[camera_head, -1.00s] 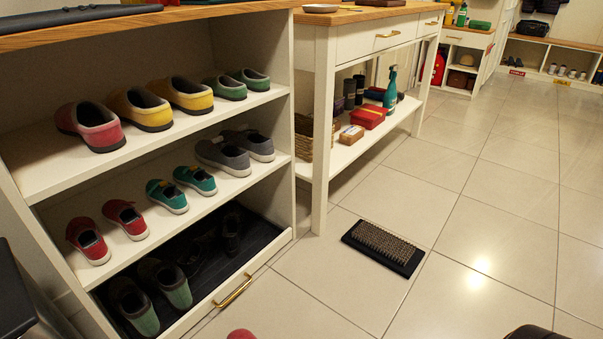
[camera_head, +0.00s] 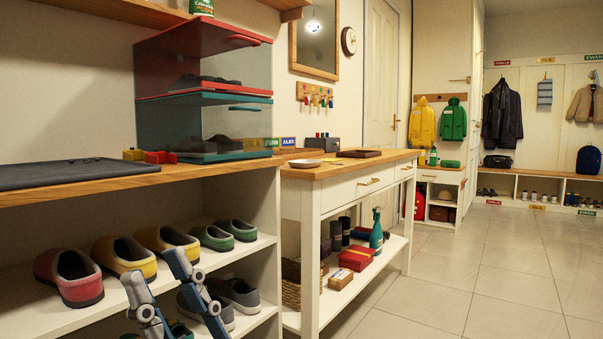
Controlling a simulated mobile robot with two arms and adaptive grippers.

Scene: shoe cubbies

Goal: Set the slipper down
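On the upper cubby shelf (camera_head: 40,311), a red slipper (camera_head: 70,279) stands alone at the left. Beside it stand two yellow slippers (camera_head: 168,240) and two green ones (camera_head: 240,229). My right gripper (camera_head: 152,264) rises from the bottom edge with its two blue fingers apart. I see nothing between the fingers. They show in front of the yellow slippers and the shelf edge, and I cannot tell whether they touch anything. Grey shoes (camera_head: 236,295) stand on the shelf below, partly behind the fingers. My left gripper is out of view.
A dark mat (camera_head: 70,172) lies on the wooden cubby top. Stacked red and teal bins (camera_head: 205,98) hold dark footwear. A white console table (camera_head: 345,205) with a shallow dish (camera_head: 305,163) stands to the right. The tiled floor (camera_head: 470,290) is clear.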

